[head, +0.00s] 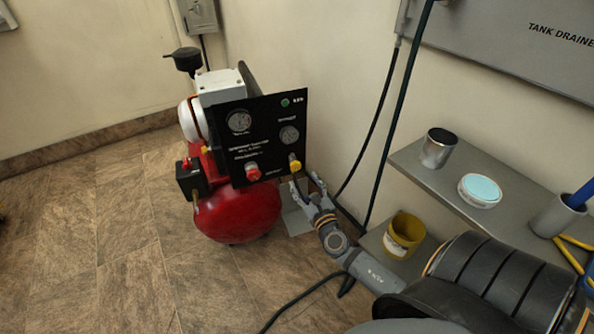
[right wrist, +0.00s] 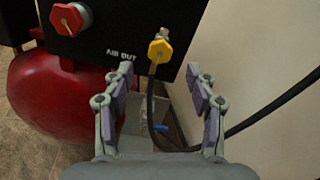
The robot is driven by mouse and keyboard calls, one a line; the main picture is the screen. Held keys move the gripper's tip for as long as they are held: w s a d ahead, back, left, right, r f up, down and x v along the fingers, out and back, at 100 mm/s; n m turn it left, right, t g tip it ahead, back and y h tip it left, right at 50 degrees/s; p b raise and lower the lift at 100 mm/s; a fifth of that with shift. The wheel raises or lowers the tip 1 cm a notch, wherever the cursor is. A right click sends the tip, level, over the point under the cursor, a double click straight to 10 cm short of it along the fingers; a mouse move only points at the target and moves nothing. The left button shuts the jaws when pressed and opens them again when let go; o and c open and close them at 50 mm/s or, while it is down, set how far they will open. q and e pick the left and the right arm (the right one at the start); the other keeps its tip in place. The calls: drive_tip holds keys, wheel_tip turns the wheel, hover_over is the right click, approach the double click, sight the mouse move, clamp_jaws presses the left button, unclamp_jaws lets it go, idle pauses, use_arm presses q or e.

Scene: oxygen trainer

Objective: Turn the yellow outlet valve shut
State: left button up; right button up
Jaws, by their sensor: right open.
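The yellow outlet valve (head: 295,166) sits at the lower right of the black panel (head: 262,135) on the red compressor. My left gripper is not in view.
A red knob (head: 253,172) is left of the valve. The red tank (head: 238,212) is below the panel. A dark hose (right wrist: 220,138) runs behind my fingers. A grey shelf (head: 440,185) with a metal cup (head: 439,148) is at right, above a yellow container (head: 403,235).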

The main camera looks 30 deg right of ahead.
sight(296, 167)
drive_tip(key=x, duration=0.7)
drive_tip(key=shift+w+d, duration=0.1)
drive_tip(key=shift+w, duration=0.2)
drive_tip(key=shift+c, duration=0.4)
drive_tip(key=c, duration=1.1)
drive_tip(key=shift+o, duration=0.2)
drive_tip(key=shift+f, duration=0.1)
